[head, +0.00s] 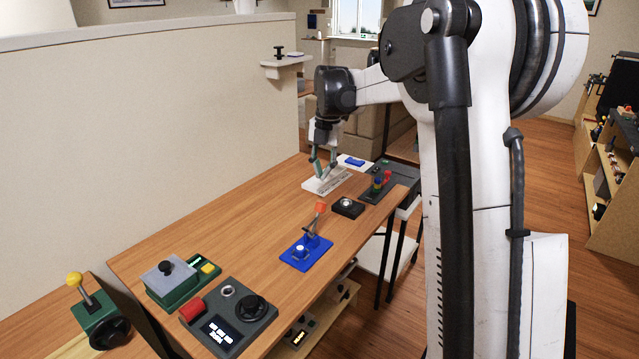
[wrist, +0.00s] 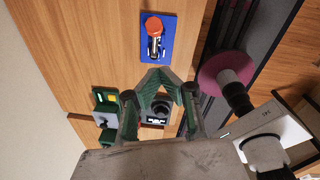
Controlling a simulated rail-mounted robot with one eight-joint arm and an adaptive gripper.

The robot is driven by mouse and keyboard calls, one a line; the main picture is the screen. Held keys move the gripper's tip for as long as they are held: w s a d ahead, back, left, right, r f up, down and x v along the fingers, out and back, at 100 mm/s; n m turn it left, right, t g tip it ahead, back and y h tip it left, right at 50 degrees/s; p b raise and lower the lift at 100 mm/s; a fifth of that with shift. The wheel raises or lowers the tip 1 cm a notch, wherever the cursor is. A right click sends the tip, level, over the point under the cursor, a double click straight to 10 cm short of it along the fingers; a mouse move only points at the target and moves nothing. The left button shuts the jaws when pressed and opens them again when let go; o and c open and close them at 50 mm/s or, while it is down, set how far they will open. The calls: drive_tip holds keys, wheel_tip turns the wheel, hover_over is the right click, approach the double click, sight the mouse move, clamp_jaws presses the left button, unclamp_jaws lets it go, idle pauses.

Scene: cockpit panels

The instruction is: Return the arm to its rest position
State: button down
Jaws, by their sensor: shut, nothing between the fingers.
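My arm crosses the right side of the head view and reaches over the wooden table (head: 235,222). My gripper (head: 322,172) points down over the far part of the table, just above or touching a flat white panel (head: 328,182); I cannot tell which. In the wrist view its green fingers (wrist: 160,74) come together at the tips with nothing between them. The blue plate with an orange-tipped lever (head: 306,252) stands nearer on the table and also shows in the wrist view (wrist: 168,55).
A small black box (head: 348,208) and a dark panel with coloured knobs (head: 378,190) are right of the gripper. A green box (head: 172,288) and a grey panel with a black knob (head: 228,318) are at the near end. A beige wall (head: 150,130) borders the left side.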

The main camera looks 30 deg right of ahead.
drive_tip(key=shift+r, duration=0.25)
idle(0.3)
drive_tip(key=s+a+r+m+t, duration=0.2)
drive_tip(key=s+a+r+m, duration=0.1)
drive_tip(key=s+a+m, duration=0.4)
drive_tip(key=s+a+r+m+t, duration=0.1)
drive_tip(key=s+a+r+m, duration=0.15)
drive_tip(key=s+m, duration=0.4)
drive_tip(key=s+a+f+m+t, duration=0.2)
drive_tip(key=s+m, duration=0.4)
drive_tip(key=s, duration=0.4)
drive_tip(key=s+a+f+m+t+h, duration=0.1)
drive_tip(key=s+a+f+m+t, duration=0.1)
drive_tip(key=s+m, duration=0.5)
drive_tip(key=s+a+f, duration=0.1)
drive_tip(key=s+a, duration=0.1)
drive_tip(key=s, duration=0.1)
drive_tip(key=shift+f, duration=0.4)
